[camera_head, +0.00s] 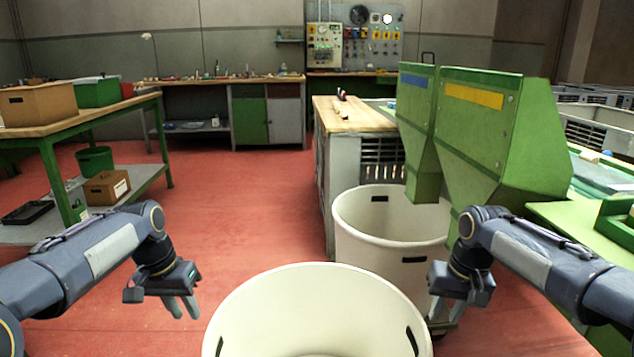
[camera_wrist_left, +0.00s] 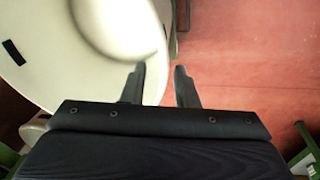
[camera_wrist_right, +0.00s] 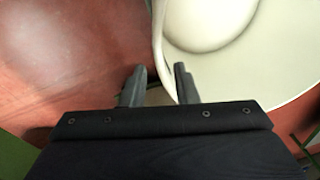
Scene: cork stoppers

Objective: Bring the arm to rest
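My left gripper (camera_head: 182,307) hangs at the left of the near white bin, fingers pointing down. In the left wrist view its fingers (camera_wrist_left: 160,78) are apart with nothing between them. My right gripper (camera_head: 446,312) hangs to the right of the near bin, fingers down. In the right wrist view its fingers (camera_wrist_right: 160,80) are also apart and empty, with the bin's rim seen behind the gap. Both arms are bent at the elbow, one on each side. No cork stopper can be made out in either gripper.
The near white bin (camera_head: 318,283) stands between my arms. A second white bin (camera_head: 388,250) stands behind it under green hoppers (camera_head: 500,125). A green-framed table (camera_head: 60,122) with boxes is at left, a wood-topped cabinet (camera_head: 350,116) in the middle. Red floor (camera_head: 245,190) is clear at centre left.

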